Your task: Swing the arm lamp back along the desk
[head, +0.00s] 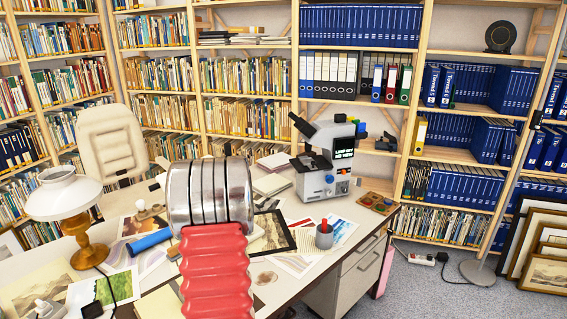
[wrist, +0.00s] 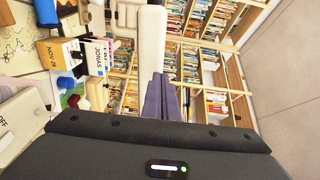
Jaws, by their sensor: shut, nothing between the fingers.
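No jointed arm lamp can be made out for certain in either view. A lamp with a white shade and brown turned base (head: 62,198) stands on the left of the desk (head: 345,262) in the head view. In the wrist view, which is turned sideways, my gripper (wrist: 165,78) shows as two purple-grey fingers side by side, shut and empty. A cream shape (wrist: 151,45) lies beyond the fingertips; whether they touch it cannot be told. The gripper is hidden in the head view behind a metal drum and red ribbed sleeve, apparently my arm.
A cream chair (head: 110,140) is behind the desk.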

